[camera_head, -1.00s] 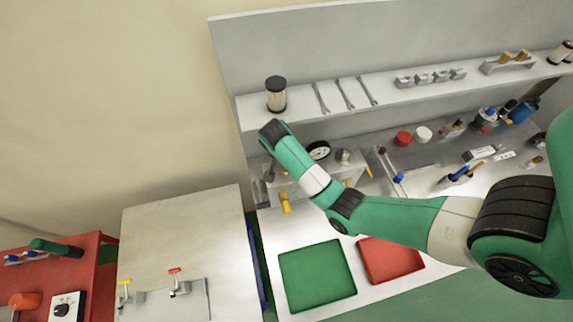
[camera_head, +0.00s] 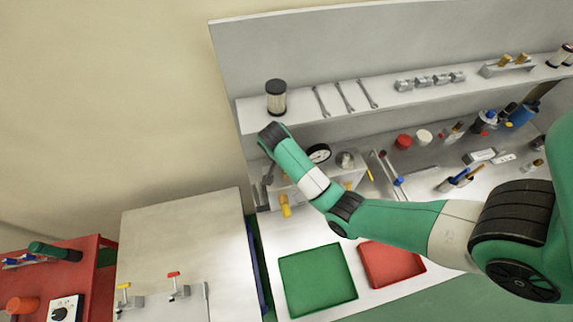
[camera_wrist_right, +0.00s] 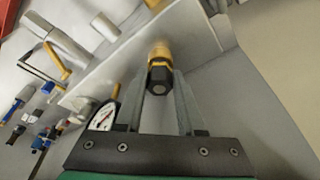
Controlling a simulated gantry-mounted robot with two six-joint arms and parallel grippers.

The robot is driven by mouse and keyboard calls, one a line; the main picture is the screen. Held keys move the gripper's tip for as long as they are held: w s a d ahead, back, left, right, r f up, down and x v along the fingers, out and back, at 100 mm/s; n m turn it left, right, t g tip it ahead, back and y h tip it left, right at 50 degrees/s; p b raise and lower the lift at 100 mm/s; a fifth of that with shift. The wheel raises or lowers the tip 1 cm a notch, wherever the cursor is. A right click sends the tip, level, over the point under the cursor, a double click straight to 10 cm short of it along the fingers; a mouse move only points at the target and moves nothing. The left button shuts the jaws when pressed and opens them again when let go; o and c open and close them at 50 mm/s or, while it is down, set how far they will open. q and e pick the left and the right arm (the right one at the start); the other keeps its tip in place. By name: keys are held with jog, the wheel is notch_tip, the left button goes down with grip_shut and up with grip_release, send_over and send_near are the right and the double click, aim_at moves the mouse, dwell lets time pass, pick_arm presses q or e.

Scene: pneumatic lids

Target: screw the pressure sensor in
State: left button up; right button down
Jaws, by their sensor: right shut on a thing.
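My right gripper (camera_wrist_right: 170,90) is shut on the pressure sensor (camera_wrist_right: 160,72), a part with a dark hex body and a brass-yellow section, seen between the fingertips in the right wrist view. In the head view, my right arm reaches in from the right, and its wrist is over the left end of the light-grey block (camera_head: 352,177). The sensor cannot be made out there. The block carries a round white dial gauge (camera_head: 318,153) and yellow fittings (camera_head: 285,205). The gauge also shows in the right wrist view (camera_wrist_right: 103,116). Whether the sensor touches the block is unclear. My left gripper is out of view.
Above the block is a shelf with a black-capped cylinder (camera_head: 276,97) and several wrenches (camera_head: 344,97). A green tray (camera_head: 317,280) and a red tray (camera_head: 391,263) lie in front. Caps and tools (camera_head: 404,141) clutter the bench to the right.

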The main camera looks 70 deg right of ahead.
jog(key=m+g+p, duration=0.1)
jog(key=m, duration=0.3)
jog(key=shift+w+r+p, duration=0.15)
jog(key=shift+p, duration=0.2)
jog(key=shift+d+m+g+y, duration=0.1)
jog(key=shift+m+g+y, duration=0.2)
jog(key=shift+m, duration=0.7)
jog(key=shift+f+b, duration=0.35)
jog(key=shift+b, duration=0.1)
jog(key=shift+m+b, duration=0.5)
jog(key=shift+b, duration=0.1)
jog(key=shift+c, duration=2.2)
grip_release()
jog(key=shift+r, duration=0.15)
jog(key=p+v, duration=0.5)
jog(key=v, duration=0.2)
jog(key=shift+p, duration=0.35)
